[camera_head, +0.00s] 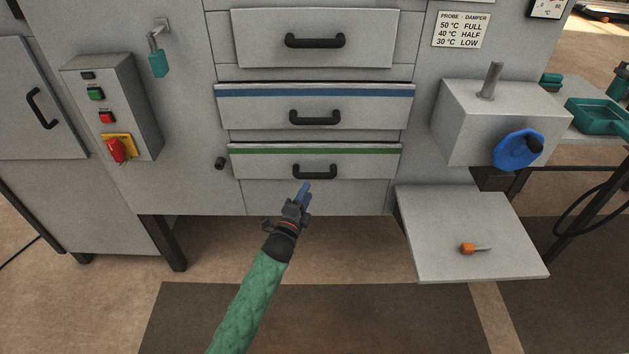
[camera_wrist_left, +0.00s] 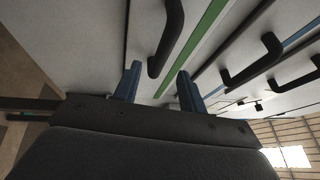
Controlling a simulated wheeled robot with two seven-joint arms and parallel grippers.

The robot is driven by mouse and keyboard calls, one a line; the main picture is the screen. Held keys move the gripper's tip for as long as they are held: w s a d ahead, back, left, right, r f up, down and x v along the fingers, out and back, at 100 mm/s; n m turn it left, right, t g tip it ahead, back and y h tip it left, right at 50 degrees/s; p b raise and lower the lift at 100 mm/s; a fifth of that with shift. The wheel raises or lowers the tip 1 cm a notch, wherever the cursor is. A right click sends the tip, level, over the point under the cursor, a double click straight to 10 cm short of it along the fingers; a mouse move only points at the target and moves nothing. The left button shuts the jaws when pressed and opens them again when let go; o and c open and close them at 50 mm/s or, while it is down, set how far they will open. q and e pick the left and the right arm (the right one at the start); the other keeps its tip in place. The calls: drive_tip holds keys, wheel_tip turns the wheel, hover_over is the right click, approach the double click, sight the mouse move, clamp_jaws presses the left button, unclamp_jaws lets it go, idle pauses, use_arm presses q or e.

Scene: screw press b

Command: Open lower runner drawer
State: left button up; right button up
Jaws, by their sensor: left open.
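The lower drawer (camera_head: 250,164) has a grey front with a green stripe along its top. It looks shut or nearly so. Its dark bar handle (camera_head: 315,172) is at the middle of the front and also shows in the left wrist view (camera_wrist_left: 168,38). My left gripper (camera_head: 304,188) has blue fingers and is open and empty just below and in front of this handle. In the left wrist view, the handle's near end appears in the gap between the fingertips (camera_wrist_left: 157,71); I cannot tell whether they touch. My right gripper is not in view.
A blue-striped drawer (camera_head: 250,108) and a plain drawer (camera_head: 260,40) are above. A grey shelf (camera_head: 440,255) bearing an orange-handled tool (camera_head: 467,249) juts out at right, below a box with a blue knob (camera_head: 518,150). A switch box (camera_head: 140,105) is at left. Floor in front is clear.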

sight(315, 176)
use_arm(q)
drive_tip(key=shift+m, duration=0.5)
drive_tip(key=shift+p+x, duration=0.5)
drive_tip(key=shift+x, duration=3.4)
drive_tip(key=shift+r, duration=0.15)
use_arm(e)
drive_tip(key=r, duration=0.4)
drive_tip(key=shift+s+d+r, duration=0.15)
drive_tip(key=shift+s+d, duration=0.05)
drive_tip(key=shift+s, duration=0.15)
use_arm(q)
drive_tip(key=shift+s, duration=0.1)
clamp_jaws()
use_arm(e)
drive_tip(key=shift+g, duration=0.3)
